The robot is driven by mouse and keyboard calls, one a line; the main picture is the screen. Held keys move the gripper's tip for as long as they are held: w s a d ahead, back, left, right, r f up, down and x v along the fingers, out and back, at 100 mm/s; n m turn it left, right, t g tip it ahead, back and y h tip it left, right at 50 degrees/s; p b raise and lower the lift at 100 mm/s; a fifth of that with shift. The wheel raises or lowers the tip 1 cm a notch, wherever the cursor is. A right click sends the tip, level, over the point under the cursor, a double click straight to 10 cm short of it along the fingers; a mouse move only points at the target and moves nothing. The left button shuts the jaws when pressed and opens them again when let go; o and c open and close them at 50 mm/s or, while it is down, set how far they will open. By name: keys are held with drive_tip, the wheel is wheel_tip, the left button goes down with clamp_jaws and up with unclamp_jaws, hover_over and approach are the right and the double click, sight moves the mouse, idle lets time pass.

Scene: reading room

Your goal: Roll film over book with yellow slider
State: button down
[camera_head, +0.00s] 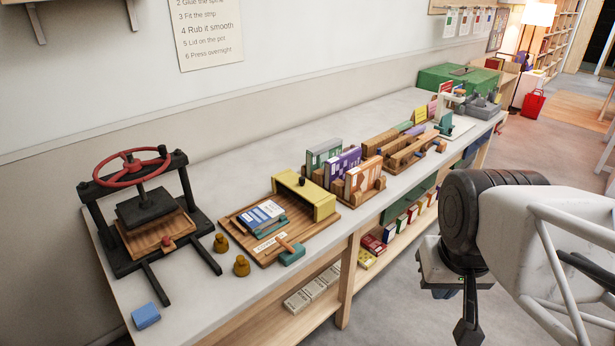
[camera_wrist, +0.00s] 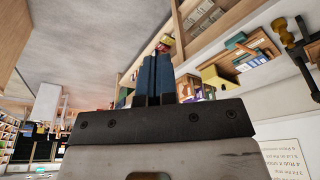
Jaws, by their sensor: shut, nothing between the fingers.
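The yellow slider (camera_head: 304,196) is a bridge-like block standing across the right end of a wooden board (camera_head: 233,229). It also shows in the wrist view (camera_wrist: 217,77). A blue and white book (camera_head: 258,217) lies on the board to the left of the slider, the two apart. I cannot make out the film; it may be hidden under the slider. My gripper (camera_head: 468,333) hangs in front of the bench at the lower right, well away from the slider. In the wrist view its two dark blue fingers (camera_wrist: 158,80) are together and empty.
A teal-based tool with a wooden handle (camera_head: 291,252) lies at the board's front edge. Brass weights (camera_head: 241,266) and a black press (camera_head: 147,214) with a red wheel stand left. Upright books in wooden racks (camera_head: 345,172) stand close right of the slider.

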drive_tip(key=c, duration=1.8)
unclamp_jaws()
